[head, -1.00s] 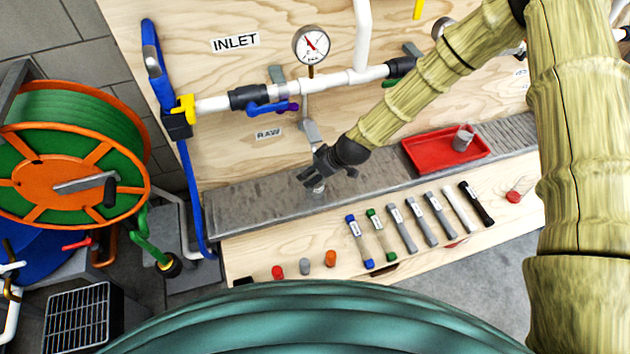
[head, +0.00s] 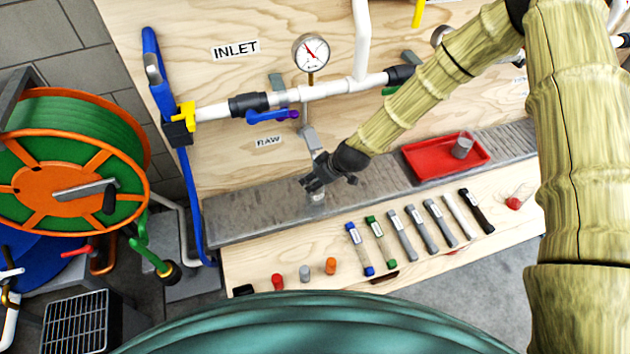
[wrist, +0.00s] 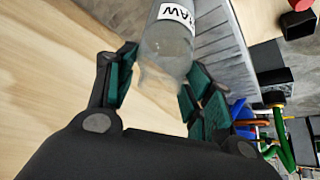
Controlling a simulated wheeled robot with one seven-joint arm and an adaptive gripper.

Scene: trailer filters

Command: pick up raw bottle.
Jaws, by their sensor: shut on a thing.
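The raw bottle (wrist: 165,50) is clear with a white RAW label, and shows between the fingers in the wrist view. My gripper (wrist: 160,78) is shut on it, with a dark green pad on each side. In the head view my gripper (head: 317,181) is over the grey metal tray (head: 265,212), below the RAW sign (head: 268,142) and its tap. Only the lower part of the bottle (head: 318,197) shows under the fingers there. I cannot tell whether its base touches the tray.
A red tray (head: 420,163) with a small grey-filled container (head: 462,147) is to the right. Several tubes and pens lie in a row on the wooden ledge (head: 260,250), with small caps at its front. A hose reel (head: 70,190) stands at left. Pipework (head: 330,87) is above my gripper.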

